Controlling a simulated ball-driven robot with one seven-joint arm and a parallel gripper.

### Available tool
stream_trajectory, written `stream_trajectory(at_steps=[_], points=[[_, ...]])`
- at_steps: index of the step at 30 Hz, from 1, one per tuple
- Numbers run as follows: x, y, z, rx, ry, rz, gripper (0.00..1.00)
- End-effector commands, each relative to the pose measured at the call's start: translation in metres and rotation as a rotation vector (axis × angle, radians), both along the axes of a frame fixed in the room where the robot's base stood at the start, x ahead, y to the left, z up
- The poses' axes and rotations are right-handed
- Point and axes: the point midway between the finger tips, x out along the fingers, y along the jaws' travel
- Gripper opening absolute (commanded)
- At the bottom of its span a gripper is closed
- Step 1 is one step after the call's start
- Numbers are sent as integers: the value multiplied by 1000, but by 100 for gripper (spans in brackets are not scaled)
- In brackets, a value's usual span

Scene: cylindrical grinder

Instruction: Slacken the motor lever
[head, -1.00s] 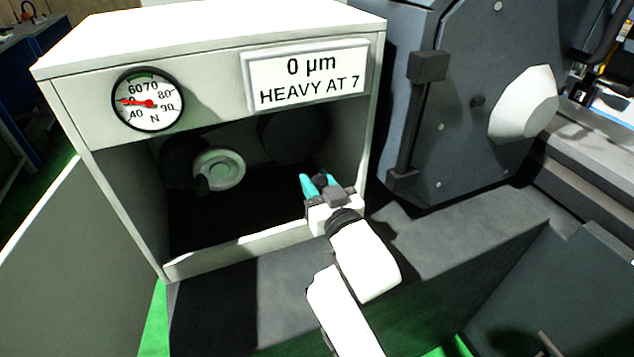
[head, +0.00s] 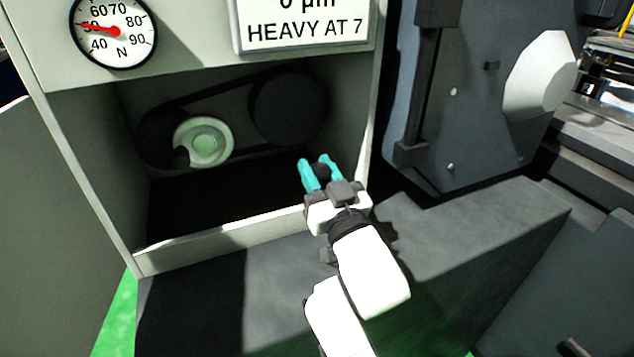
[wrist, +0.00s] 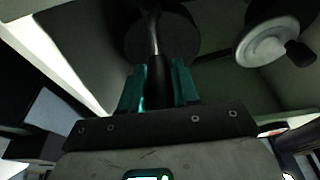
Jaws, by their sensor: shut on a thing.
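The motor lever shows in the wrist view as a metal rod (wrist: 154,40) with a dark handle. My gripper (head: 320,166) is shut on this dark handle, which sits between its teal fingers. The gripper also shows in the wrist view (wrist: 160,85). It is at the right front of the open cabinet bay. In the head view only a dark end of the handle shows between the fingers; the rod and its pivot are hidden or too dark to see.
Inside the bay, a dark belt runs around a larger dark pulley (head: 290,107) and a pulley behind a pale green handwheel (head: 204,142). Above are a round gauge (head: 113,31) and a "HEAVY AT 7" sign (head: 303,28). The cabinet's right wall is close to my gripper.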

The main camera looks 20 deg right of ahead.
Motion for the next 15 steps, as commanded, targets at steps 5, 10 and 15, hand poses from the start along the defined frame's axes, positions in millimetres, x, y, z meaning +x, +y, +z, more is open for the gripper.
stream_trajectory(at_steps=[5, 10, 15], points=[[-1, 0, 0, 2, -12, 1, 0], [-1, 0, 0, 1, -12, 1, 0], [-1, 0, 0, 1, -12, 1, 38]])
